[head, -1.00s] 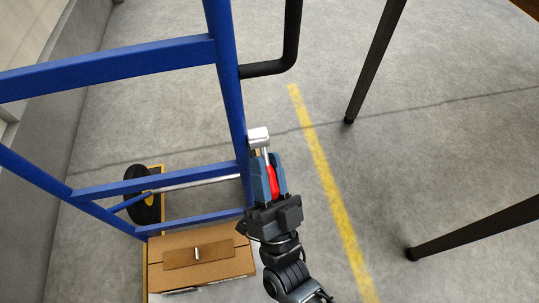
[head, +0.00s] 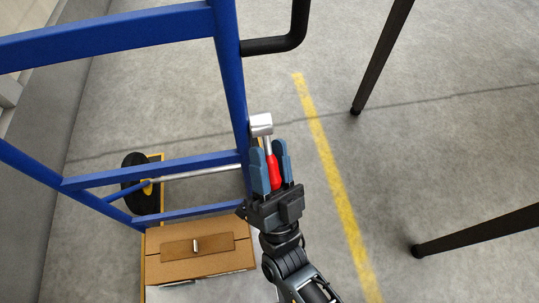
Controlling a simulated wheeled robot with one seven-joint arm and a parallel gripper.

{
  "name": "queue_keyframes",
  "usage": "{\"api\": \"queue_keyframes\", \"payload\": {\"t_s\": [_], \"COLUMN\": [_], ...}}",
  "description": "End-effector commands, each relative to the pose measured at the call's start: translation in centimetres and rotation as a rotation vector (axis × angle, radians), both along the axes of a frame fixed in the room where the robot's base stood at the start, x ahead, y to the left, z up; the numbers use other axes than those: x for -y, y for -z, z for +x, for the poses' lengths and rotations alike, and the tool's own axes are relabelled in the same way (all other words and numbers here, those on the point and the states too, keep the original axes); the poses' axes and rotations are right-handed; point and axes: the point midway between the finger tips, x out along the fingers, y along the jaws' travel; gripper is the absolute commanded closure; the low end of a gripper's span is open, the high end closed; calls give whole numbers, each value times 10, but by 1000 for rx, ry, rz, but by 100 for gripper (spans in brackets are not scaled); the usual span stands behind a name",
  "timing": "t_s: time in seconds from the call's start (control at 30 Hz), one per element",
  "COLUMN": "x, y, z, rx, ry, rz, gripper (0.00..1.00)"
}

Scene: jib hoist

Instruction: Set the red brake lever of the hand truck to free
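The hand truck (head: 232,90) has a blue tube frame at the left. Its brake lever has a pale metal hub (head: 261,125) by the right upright, a thin silver shaft and a red grip (head: 274,172). The lever points down and slightly right in the picture. My gripper (head: 270,148) is at the lever, with one blue-grey finger on each side of the shaft and red grip. The fingers stand apart with a gap showing, so it looks open. The lower end of the red grip is partly hidden by my gripper. No free or locked marking is readable.
A cardboard box (head: 165,268) sits low on the hand truck, near a black wheel (head: 135,172). A black bent handle (head: 290,38) juts right from the frame. Dark posts (head: 385,50) stand to the right. A yellow line (head: 325,150) crosses clear floor.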

Motion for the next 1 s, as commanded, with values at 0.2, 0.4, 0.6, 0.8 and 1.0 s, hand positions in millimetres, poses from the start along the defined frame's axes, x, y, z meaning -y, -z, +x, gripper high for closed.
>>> {"api": "queue_keyframes", "payload": {"t_s": [0.2,0.4,0.6,0.8,1.0], "x": [0,0,6,11,15], "y": [0,2,21,44,55], "z": [0,-2,-20,-41,-52], "rx": [1,-1,-3,-3,0], "ry": [-1,0,0,0,0], "rz": [0,-1,-3,-3,0], "gripper": [49,49,49,49,49]}}
